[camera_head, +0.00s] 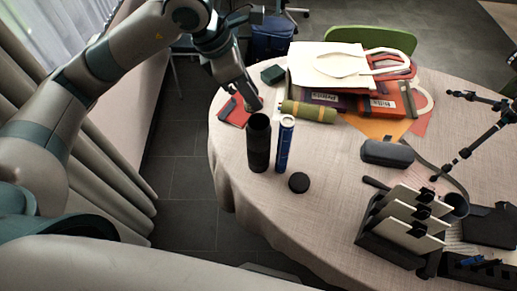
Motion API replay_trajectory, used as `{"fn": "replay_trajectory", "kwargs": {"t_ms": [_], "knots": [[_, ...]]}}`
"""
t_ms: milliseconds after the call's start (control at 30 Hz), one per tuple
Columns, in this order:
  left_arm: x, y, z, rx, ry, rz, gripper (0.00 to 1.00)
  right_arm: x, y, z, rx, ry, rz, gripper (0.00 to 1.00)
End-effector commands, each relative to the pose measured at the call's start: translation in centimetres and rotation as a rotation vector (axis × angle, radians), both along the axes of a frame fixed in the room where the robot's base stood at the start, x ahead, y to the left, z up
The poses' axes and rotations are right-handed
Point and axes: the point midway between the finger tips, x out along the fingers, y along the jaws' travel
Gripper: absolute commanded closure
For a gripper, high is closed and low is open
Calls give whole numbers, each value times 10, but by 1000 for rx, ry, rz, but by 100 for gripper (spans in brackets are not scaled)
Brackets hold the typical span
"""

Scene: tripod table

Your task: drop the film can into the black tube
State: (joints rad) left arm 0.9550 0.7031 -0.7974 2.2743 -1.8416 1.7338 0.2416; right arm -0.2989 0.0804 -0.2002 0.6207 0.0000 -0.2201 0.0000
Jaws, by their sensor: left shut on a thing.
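The black tube (258,148) stands upright near the table's left edge, its open mouth facing up. My left gripper (253,103) reaches in from the upper left. Its tips are just above or behind the tube's mouth in the picture; I cannot tell the exact gap. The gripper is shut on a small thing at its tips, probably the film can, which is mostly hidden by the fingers. My right gripper is not in view.
A blue tube (284,147) stands close to the right of the black tube, with a round black cap (299,182) in front. A green roll (309,111) lies behind. A grey case (387,153), a rack of cards (397,226) and a tripod (478,138) occupy the right side.

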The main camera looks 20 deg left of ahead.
Motion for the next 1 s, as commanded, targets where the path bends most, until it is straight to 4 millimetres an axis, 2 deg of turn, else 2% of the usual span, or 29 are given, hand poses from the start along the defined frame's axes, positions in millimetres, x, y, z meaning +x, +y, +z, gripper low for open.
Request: {"fn": "replay_trajectory", "kwargs": {"t_ms": [200,533,567,633,667,1000], "knots": [[0,0,-14,0,0,1,95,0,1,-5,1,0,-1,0],[0,0,-15,0,0,1,95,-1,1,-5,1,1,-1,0],[0,0,-15,0,0,1,71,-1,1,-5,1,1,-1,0],[0,0,-15,0,0,1,54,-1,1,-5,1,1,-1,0],[0,0,-15,0,0,1,52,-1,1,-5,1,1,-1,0],[0,1,-14,-1,-1,1,52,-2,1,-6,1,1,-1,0]]}}
